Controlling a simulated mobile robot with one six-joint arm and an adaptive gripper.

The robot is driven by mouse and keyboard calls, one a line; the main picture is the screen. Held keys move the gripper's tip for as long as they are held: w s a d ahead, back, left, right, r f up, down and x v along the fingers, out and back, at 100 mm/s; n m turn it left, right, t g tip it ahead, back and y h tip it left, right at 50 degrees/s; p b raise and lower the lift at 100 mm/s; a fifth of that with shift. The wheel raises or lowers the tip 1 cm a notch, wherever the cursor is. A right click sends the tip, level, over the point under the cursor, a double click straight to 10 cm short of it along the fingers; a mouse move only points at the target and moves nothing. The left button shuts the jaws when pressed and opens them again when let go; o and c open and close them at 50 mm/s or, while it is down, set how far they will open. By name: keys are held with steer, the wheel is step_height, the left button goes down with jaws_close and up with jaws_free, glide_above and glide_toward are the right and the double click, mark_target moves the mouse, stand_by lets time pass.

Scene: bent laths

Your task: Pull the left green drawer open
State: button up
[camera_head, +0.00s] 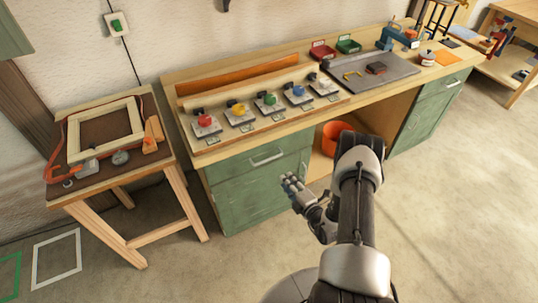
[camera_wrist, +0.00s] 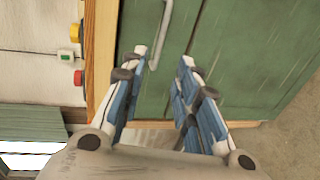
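The left green drawer (camera_head: 240,165) is under the left end of the workbench and looks closed. Its pale bar handle (camera_head: 268,157) is on its front. In the wrist view the drawer front (camera_wrist: 131,25) is turned on its side, and the handle (camera_wrist: 156,50) runs upright in the picture. My gripper (camera_head: 289,181) is in front of the green cabinet, below and right of the handle in the head view. In the wrist view my gripper (camera_wrist: 164,56) has its blue fingers spread, with the handle seen in the gap ahead of them. I cannot tell the remaining distance. Nothing is held.
A green door (camera_head: 245,202) is below the drawer. An orange bucket (camera_head: 333,134) stands in the open bay to its right. A small wooden table (camera_head: 160,232) with a frame stands left of the bench. The floor (camera_head: 460,220) at right is clear.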

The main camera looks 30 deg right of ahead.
mark_target(269, 159)
steer(key=b+x, duration=0.5)
steer(key=x, duration=1.2)
steer(key=shift+w+f, duration=0.1)
steer(key=shift+c, duration=0.3)
jaws_close()
